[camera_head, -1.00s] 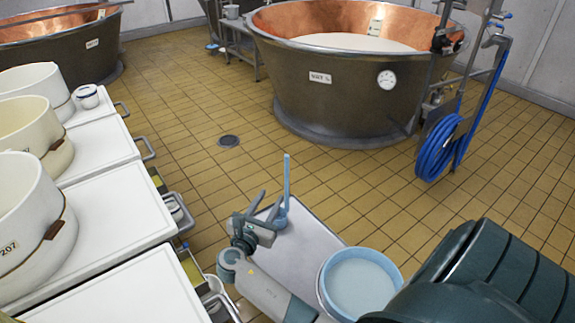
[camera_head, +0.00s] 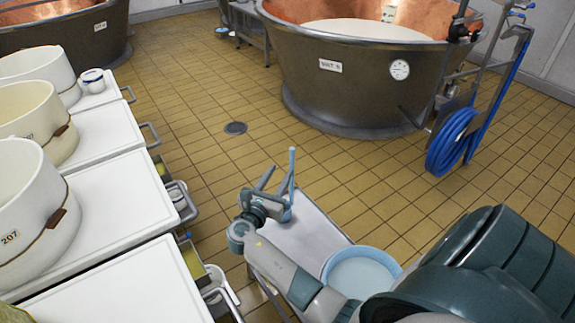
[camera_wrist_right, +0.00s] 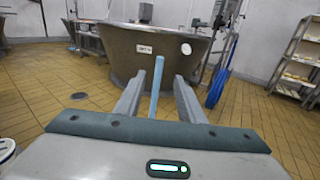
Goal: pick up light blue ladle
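The light blue ladle stands with its handle (camera_head: 291,165) upright at the far end of a grey cart top; its lower part is partly hidden behind my gripper. My right gripper (camera_head: 276,178) is open, with its fingers pointing up and away, right by the handle. In the right wrist view the ladle handle (camera_wrist_right: 157,88) rises between the two spread fingers of the right gripper (camera_wrist_right: 158,98), with a gap on both sides. My left gripper is not in view.
A light blue round tub (camera_head: 361,272) sits on the cart top (camera_head: 310,232). White tables (camera_head: 110,205) with cream moulds (camera_head: 35,215) stand at left. A copper vat (camera_head: 350,85) and a blue hose (camera_head: 452,142) are beyond, with open tiled floor between.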

